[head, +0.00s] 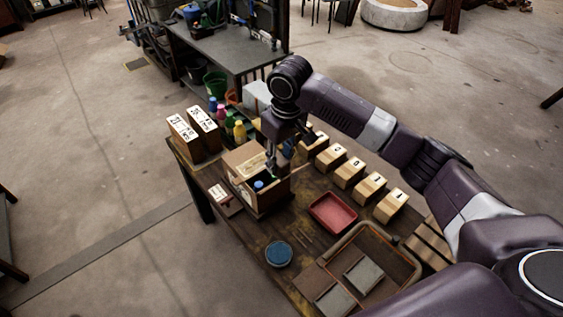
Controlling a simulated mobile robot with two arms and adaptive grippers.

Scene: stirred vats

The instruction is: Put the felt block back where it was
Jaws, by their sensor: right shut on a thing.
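My right gripper (273,168) is at the open wooden box (264,203) on the worktable, pointing down by its far right side. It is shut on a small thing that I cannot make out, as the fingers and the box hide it. I cannot tell for sure which thing is the felt block. Two flat grey pieces, one farther back (363,275) and one nearer (335,300), lie in and by the brown tray (405,262) at the front right. A blue-capped item (258,185) shows inside the wooden box. My left gripper is not in view.
Several numbered wooden blocks (370,187) stand in a row right of the box. A red tray (333,212) and a round blue dish (279,253) lie nearer. Coloured bottles (239,131) and tall labelled boxes (183,138) stand at the back left.

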